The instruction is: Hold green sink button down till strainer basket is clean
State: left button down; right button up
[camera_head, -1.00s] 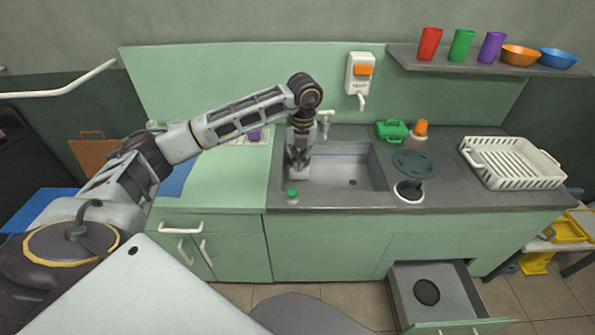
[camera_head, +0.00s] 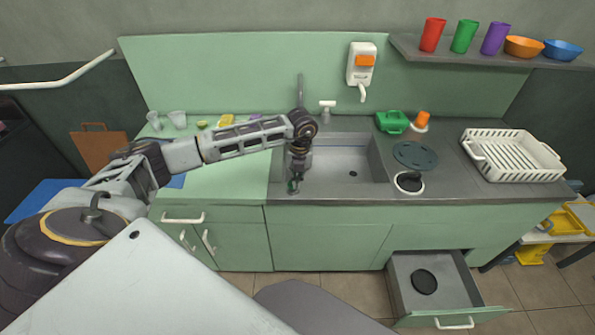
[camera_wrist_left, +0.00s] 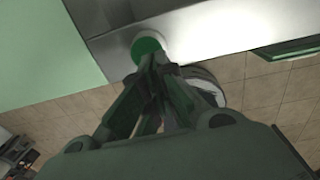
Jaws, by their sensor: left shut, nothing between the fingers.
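The green sink button (camera_head: 291,188) sits on the counter's front edge, at the left front corner of the sink (camera_head: 340,160). My left gripper (camera_head: 295,180) points down at the button, its fingers shut and empty. In the left wrist view the green button (camera_wrist_left: 147,46) shows just beyond the fingertips (camera_wrist_left: 158,64), which overlap its near edge. I cannot tell whether they touch or press it. The sink floor shows a dark drain (camera_head: 353,174). I cannot make out a strainer basket with certainty; part of the sink is behind my arm. My right gripper is out of view.
A tap (camera_head: 327,110) stands behind the sink. To its right are a white-rimmed dark opening (camera_head: 409,183), a dark round lid (camera_head: 415,155) and a white rack (camera_head: 513,158). Below, a drawer (camera_head: 462,285) stands open.

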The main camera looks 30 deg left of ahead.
pick_arm(q)
jog(key=shift+f, duration=0.7)
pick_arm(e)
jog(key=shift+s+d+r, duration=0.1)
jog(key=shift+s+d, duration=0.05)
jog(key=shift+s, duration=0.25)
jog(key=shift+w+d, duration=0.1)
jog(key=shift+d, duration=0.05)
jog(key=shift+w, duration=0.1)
